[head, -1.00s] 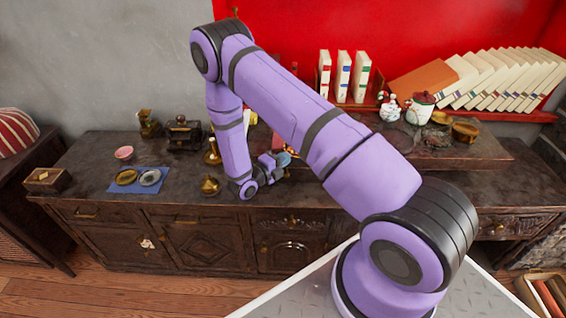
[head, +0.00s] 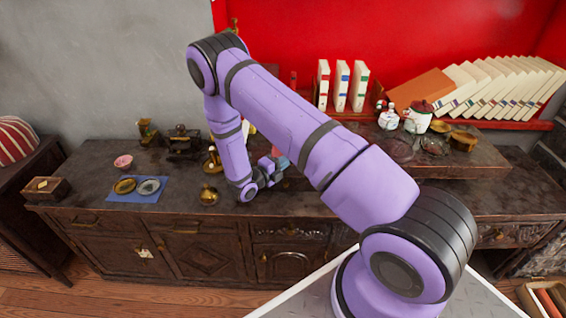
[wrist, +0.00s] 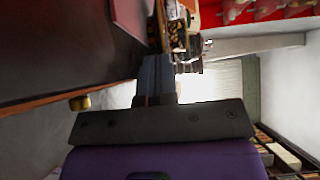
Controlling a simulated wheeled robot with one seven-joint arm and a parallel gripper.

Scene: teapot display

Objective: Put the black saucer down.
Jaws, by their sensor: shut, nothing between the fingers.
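My gripper (head: 277,165) is low over the middle of the dark cabinet top (head: 330,201) in the head view, partly hidden by my arm. In the wrist view its fingers (wrist: 157,62) are together, with no saucer visible between them. A dark round dish (head: 399,150) lies on the raised board at the right, apart from my gripper. It may be the black saucer, but I cannot tell for certain. A small bluish shape (head: 283,161) shows at my gripper; I cannot make out what it is.
On the left, a blue cloth (head: 114,197) holds a gold saucer (head: 124,186) and a grey one (head: 149,187). A pink bowl (head: 124,162) and a brass pot (head: 208,195) stand near. White books (head: 341,86) and a white teapot (head: 417,117) stand at the back right.

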